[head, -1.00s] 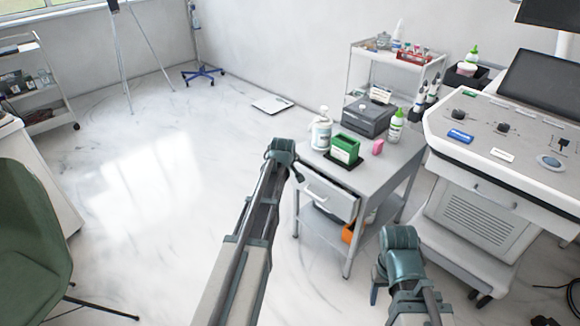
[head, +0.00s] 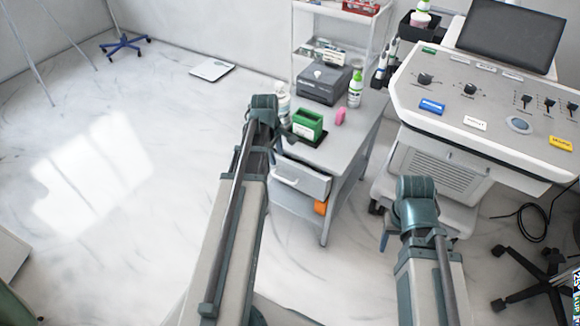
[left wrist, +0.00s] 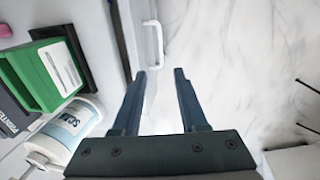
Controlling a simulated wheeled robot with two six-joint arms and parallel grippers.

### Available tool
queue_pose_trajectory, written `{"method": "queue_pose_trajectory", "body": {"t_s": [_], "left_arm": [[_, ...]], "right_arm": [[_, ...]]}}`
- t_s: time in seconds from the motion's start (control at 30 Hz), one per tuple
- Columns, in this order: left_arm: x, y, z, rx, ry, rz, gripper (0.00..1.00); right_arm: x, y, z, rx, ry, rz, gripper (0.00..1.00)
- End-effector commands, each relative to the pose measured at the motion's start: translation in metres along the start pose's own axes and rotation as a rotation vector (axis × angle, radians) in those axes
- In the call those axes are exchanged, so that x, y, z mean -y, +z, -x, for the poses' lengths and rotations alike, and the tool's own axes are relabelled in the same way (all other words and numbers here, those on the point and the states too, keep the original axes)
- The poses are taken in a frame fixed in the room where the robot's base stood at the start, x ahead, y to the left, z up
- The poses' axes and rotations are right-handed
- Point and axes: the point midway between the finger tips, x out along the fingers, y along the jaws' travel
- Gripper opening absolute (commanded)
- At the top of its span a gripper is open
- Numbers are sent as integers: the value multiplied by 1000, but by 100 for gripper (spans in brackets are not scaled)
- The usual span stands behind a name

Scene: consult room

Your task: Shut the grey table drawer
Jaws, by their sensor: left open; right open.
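The grey table (head: 345,155) stands ahead of me with a light grey drawer (head: 312,184) in its near side. The drawer front stands out a little from the table, and a dark gap shows along its top in the left wrist view. Its white handle (head: 285,181) also shows in the left wrist view (left wrist: 153,38), just beyond the fingertips. My left gripper (left wrist: 160,73) is open and empty, pointing down beside the drawer front; in the head view my arm hides most of it. My right gripper (head: 384,242) hangs right of the table, its fingers partly hidden.
On the table are a green box (head: 308,124), a pump bottle (left wrist: 72,125), a dark grey device (head: 325,84), a green-capped bottle (head: 355,90) and a pink block (head: 340,117). A large console (head: 480,95) stands to the right. Floor left of the table is clear.

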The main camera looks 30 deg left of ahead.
Motion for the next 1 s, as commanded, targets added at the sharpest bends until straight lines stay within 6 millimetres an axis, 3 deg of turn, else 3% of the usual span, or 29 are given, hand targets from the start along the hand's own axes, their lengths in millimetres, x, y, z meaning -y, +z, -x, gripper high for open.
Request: {"method": "queue_pose_trajectory", "body": {"t_s": [0.37,1.0], "left_arm": [[0,0,-15,-1,1,-1,42],[0,0,-102,-1,1,-3,42]], "right_arm": [[1,-1,-15,0,0,0,59],[8,-6,-100,0,7,2,59]]}}
